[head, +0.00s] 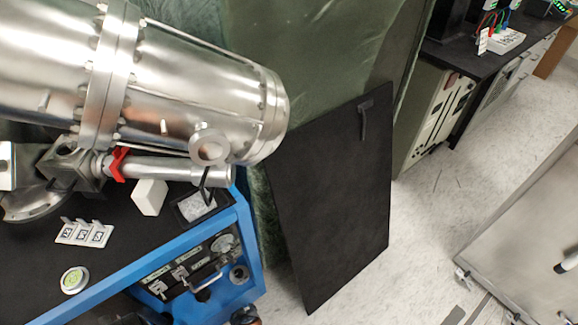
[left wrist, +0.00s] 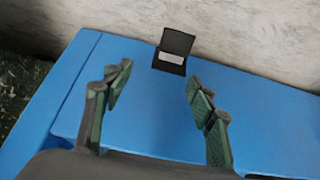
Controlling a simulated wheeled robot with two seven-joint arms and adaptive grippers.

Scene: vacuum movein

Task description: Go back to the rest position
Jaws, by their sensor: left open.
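My left gripper (left wrist: 158,88) shows in the left wrist view with its two green-padded fingers spread wide. Nothing is between them. They point over a plain blue surface (left wrist: 150,118). A small black open box (left wrist: 173,52) with a pale piece in it sits beyond the fingertips, apart from them. I cannot make out my left gripper for certain in the head view. My right gripper is in neither view.
A large steel vacuum chamber (head: 190,75) overhangs a blue cart (head: 245,225). On its black top are a white block (head: 150,196), marked white pieces (head: 84,232) and a round disc (head: 74,280). A dark panel (head: 330,190) leans beside it. A grey table (head: 530,240) stands right; floor between is clear.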

